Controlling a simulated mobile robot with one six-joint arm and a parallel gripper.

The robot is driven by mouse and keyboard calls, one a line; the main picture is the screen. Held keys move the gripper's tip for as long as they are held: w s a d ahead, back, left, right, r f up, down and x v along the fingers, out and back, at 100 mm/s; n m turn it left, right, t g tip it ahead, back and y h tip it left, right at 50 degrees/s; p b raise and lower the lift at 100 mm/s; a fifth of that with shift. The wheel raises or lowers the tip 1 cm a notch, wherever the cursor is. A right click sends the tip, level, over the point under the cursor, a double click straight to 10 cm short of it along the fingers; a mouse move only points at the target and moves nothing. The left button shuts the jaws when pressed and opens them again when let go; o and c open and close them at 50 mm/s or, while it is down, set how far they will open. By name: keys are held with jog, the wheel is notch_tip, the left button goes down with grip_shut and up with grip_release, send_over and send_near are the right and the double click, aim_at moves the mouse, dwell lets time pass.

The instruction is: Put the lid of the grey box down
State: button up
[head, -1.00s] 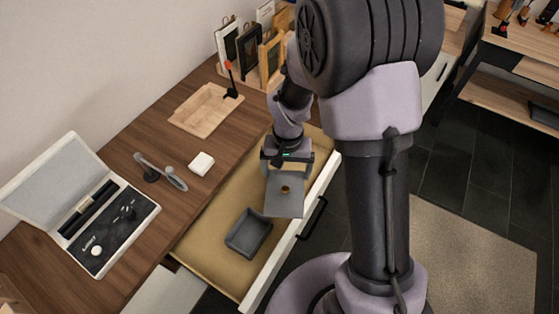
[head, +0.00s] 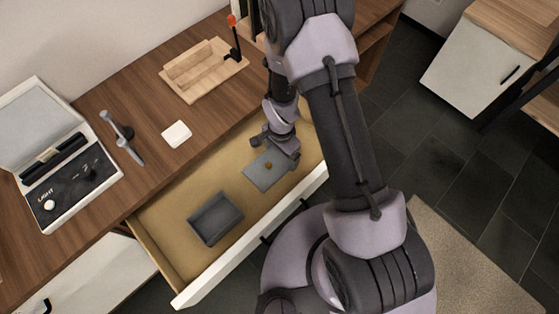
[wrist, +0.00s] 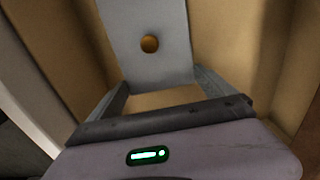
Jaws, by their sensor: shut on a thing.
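The lid (head: 262,171) is a flat grey plate with a small brass knob, over the right part of the open drawer in the head view. My gripper (head: 284,147) is shut on the lid's edge. In the wrist view the lid (wrist: 146,68) extends out from between my fingers, with the drawer's tan interior around it. I cannot tell whether the lid touches the drawer floor. The grey box (head: 215,218) stands open in the left part of the drawer, apart from the lid.
The open drawer (head: 177,276) has a white front and a tan floor, with bare floor between box and lid.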

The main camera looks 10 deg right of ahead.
aim_at(281, 157)
notch_tip(281, 157, down, 3)
jog(key=shift+f+b, duration=0.15)
jog(key=shift+b, duration=0.4)
jog(key=shift+d+f+b, duration=0.1)
jog(key=shift+f+b, duration=0.5)
jog(key=shift+b, duration=0.05)
jog(key=o, duration=1)
jog(key=shift+r, duration=0.15)
